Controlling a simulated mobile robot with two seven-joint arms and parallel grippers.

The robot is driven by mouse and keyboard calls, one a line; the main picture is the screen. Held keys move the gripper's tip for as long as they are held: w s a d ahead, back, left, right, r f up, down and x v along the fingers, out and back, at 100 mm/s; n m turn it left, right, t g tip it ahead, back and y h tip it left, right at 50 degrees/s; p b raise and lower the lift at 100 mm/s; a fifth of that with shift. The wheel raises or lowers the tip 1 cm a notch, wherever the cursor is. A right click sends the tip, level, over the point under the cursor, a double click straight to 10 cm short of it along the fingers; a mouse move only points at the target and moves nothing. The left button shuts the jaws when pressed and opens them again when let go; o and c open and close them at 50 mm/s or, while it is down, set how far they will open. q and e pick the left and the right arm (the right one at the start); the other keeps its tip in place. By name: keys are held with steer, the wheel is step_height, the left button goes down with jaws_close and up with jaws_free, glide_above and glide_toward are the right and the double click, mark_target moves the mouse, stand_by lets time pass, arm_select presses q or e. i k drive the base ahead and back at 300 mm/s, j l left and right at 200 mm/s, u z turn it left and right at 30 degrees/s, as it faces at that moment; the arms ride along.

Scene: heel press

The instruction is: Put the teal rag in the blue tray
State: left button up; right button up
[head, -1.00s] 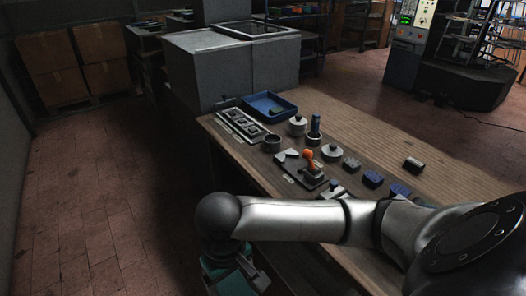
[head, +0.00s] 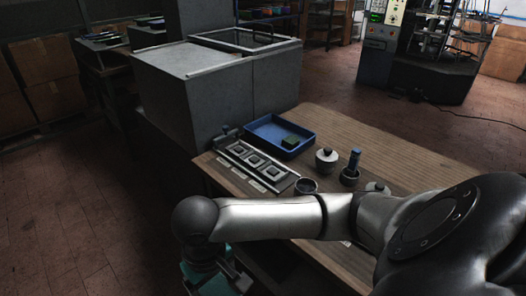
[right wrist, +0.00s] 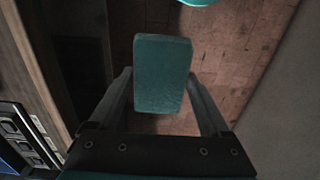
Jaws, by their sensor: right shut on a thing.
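The teal rag (right wrist: 163,72) shows in the right wrist view as a folded, rounded block between the two fingers of my right gripper (right wrist: 160,92), which is shut on it. In the head view my right gripper (head: 222,280) hangs low, left of the bench edge and over the floor side; I cannot clearly pick out the rag there. The blue tray (head: 257,136) stands on the far end of the bench, apart from and beyond my right gripper. A dark green block (head: 290,142) lies in it. My left gripper is not in view.
A fixture with square recesses (head: 232,147) lies beside the tray at the bench edge. A lidded pot (head: 326,159), a blue-handled tool (head: 354,160) and a dark cup (head: 305,185) stand nearer. A large grey cabinet (head: 185,80) rises behind. The bench's right side is clear.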

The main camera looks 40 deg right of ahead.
mark_target(265, 136)
steer(key=i+u, duration=0.15)
steer(key=i, duration=0.45)
steer(key=i+l+u, duration=0.1)
steer(key=i, duration=0.5)
steer(key=i+u, duration=0.15)
steer(key=u, duration=0.35)
steer(key=i+l+u, duration=0.1)
steer(key=u, duration=0.4)
steer(key=l+u, duration=0.2)
steer(key=u, duration=0.3)
steer(key=l+u, duration=0.15)
steer(key=u, duration=0.75)
steer(key=l+u, duration=0.25)
steer(key=u, duration=0.7)
steer(key=l+u, duration=0.15)
steer(key=u, duration=0.75)
steer(key=k+l+u, duration=0.1)
steer(key=u, duration=0.8)
steer(key=k+u, duration=0.15)
steer(key=u, duration=0.8)
steer(key=k+u, duration=0.1)
steer(key=u, duration=0.8)
steer(key=j+u, duration=0.2)
steer(key=u, duration=0.7)
steer(key=k+j+u, duration=0.1)
steer(key=j+u, duration=0.15)
steer(key=u, duration=0.7)
